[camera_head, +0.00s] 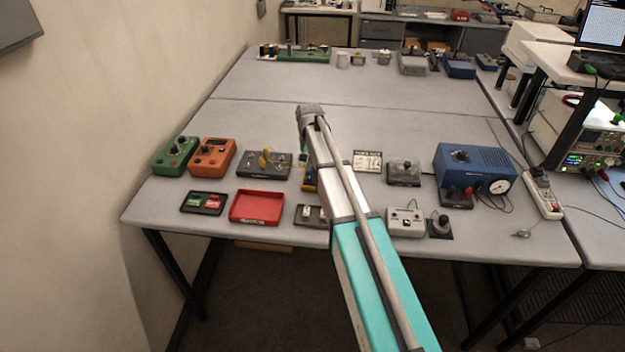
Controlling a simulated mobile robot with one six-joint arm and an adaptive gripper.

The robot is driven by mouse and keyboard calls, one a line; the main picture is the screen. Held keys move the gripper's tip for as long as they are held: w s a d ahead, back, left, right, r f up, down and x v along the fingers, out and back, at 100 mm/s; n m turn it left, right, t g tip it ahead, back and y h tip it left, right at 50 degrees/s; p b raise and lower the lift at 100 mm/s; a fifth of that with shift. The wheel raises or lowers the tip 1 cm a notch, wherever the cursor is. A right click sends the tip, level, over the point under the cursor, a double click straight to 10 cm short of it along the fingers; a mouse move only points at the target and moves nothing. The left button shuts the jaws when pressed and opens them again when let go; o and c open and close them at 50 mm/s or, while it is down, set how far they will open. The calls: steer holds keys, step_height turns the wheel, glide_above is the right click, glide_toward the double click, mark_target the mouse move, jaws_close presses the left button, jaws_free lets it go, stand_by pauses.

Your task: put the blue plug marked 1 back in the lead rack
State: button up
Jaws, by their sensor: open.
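My arm reaches up from the lower right over the middle of the table. Its far end bends downward, and my gripper (303,154) shows only as a small dark part beside the arm, above the table. Its fingers are too small and too hidden to make out a hold on anything. I cannot pick out the blue plug marked 1; no number is readable at this size. I cannot tell for certain which thing is the lead rack. A dark flat box with yellow leads (266,158) lies left of my gripper.
On the left are a green box (175,156), an orange box (212,157) and a red tray (256,208). On the right are a blue unit (474,165) and a power strip (542,194). Several items line the far edge. The table's middle (400,125) is mostly clear.

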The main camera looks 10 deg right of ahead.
mark_target(309, 170)
steer(key=shift+f+b, duration=2.55)
steer(key=shift+f, duration=0.3)
jaws_close()
steer(key=shift+r, duration=0.1)
steer(key=shift+r+p, duration=0.55)
steer(key=shift+p, duration=0.1)
steer(key=shift+r+p, duration=0.55)
steer(key=shift+p, duration=0.05)
steer(key=shift+r+p, duration=1.7)
steer(key=shift+r, duration=0.05)
